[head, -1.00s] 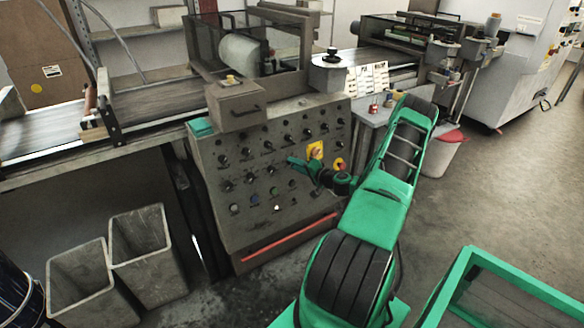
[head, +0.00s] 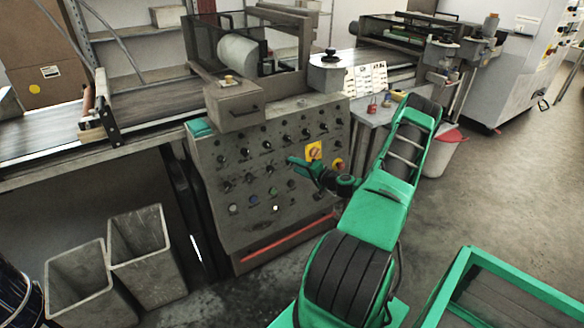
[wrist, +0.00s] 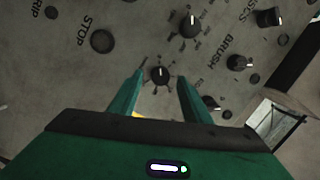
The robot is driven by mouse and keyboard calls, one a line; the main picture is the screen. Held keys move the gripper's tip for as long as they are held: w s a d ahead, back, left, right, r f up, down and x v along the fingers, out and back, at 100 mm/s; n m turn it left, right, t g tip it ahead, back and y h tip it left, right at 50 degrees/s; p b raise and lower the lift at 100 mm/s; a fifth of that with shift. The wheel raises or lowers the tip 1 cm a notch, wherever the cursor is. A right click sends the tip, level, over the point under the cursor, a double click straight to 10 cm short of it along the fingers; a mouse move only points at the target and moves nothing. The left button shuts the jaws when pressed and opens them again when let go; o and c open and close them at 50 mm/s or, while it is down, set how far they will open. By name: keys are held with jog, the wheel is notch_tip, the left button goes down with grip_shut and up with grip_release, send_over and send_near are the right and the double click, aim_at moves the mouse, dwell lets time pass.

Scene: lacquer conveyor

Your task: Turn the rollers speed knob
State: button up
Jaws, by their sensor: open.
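The control panel (head: 215,165) is a grey, sloped face with rows of black knobs and several buttons. My gripper (head: 292,160) is in front of its middle. In the wrist view my open gripper (wrist: 161,80) has one green finger on each side of a black knob (wrist: 158,74) with a white pointer line. The knob appears between the fingertips; I cannot tell whether they touch it. Its label is not legible, so I cannot tell if it is the rollers speed knob. A further knob (wrist: 190,24) is above it, and another (wrist: 237,62) is near the word BRUSH.
A round dark button (wrist: 102,41) is beside the word STOP. A grey box (head: 234,108) sits on top of the panel. Two grey bins (head: 147,255) stand at lower left.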

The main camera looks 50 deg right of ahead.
jog(key=s+r, duration=0.1)
jog(key=s, duration=0.7)
jog(key=shift+s+a+r, duration=0.25)
jog(key=shift+s+r, duration=0.05)
